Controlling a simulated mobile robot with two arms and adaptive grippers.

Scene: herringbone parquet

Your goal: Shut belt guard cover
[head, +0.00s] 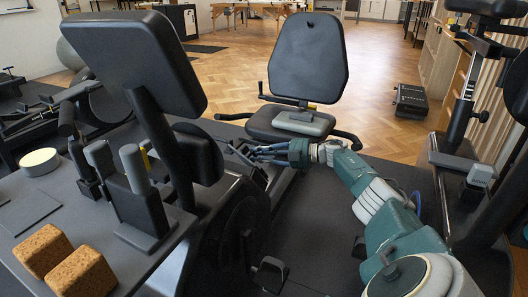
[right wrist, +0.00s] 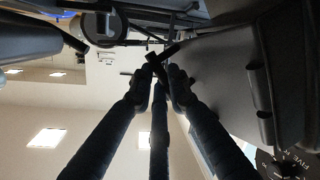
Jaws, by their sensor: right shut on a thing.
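My right gripper (head: 240,150) reaches in from the right, beside the exercise bike's black lower housing (head: 245,215). In the right wrist view its dark fingers (right wrist: 156,66) come together on a small dark bar-like part, probably a handle. A broad dark grey panel (right wrist: 215,85), which looks like the belt guard cover, lies right beside the fingers. In the head view a dark rounded panel (head: 200,155) stands left of the fingertips; I cannot tell if it is the same piece. The bike's console hides part of this area. My left gripper is not in view.
The bike seat (head: 308,60) stands behind my right gripper. At left, a grey top (head: 100,225) holds cork blocks (head: 43,250), a round tin (head: 39,161) and grey-topped upright pieces. Other gym machines stand at both sides. Open parquet (head: 270,40) lies behind.

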